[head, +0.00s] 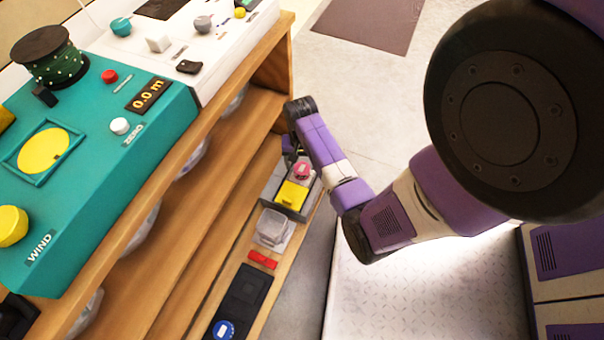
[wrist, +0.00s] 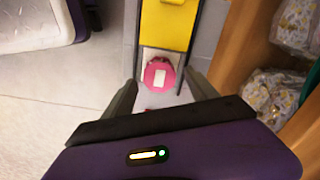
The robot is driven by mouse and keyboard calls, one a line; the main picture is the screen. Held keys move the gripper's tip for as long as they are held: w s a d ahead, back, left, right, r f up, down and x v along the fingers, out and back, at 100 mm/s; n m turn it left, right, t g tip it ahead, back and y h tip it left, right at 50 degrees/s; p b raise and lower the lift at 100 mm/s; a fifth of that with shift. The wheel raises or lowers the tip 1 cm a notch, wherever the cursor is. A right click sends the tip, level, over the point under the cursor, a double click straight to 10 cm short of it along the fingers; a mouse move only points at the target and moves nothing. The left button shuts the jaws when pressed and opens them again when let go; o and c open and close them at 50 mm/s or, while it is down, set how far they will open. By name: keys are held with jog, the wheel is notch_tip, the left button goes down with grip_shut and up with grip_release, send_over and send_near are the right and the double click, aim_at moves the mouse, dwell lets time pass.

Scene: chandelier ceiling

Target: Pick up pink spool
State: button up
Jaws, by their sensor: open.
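The pink spool (head: 302,171) sits at the far end of a grey holder (head: 283,207) on the lower wooden shelf, beside a yellow block. My gripper (wrist: 162,84) is open, with one dark finger on each side of the spool. I cannot tell whether either finger touches it. In the head view my gripper (head: 291,148) is at the far end of the holder, partly hidden by my wrist.
A clear container (head: 272,228), a red piece (head: 262,260) and a black tray (head: 240,302) line the shelf nearer me. The teal WIND panel (head: 160,112) stands on the upper level. Bagged items (wrist: 272,95) fill the shelf beside my gripper. Floor is open beyond.

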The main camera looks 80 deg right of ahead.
aim_at(302, 168)
jog(key=shift+s+d+f+b, duration=0.1)
jog(key=shift+d+f+b, duration=0.05)
jog(key=shift+f+b, duration=1)
jog(key=shift+d+f+b, duration=0.1)
jog(key=shift+f+b, duration=0.65)
jog(key=shift+f, duration=0.8)
jog(key=shift+r, duration=0.1)
grip_shut()
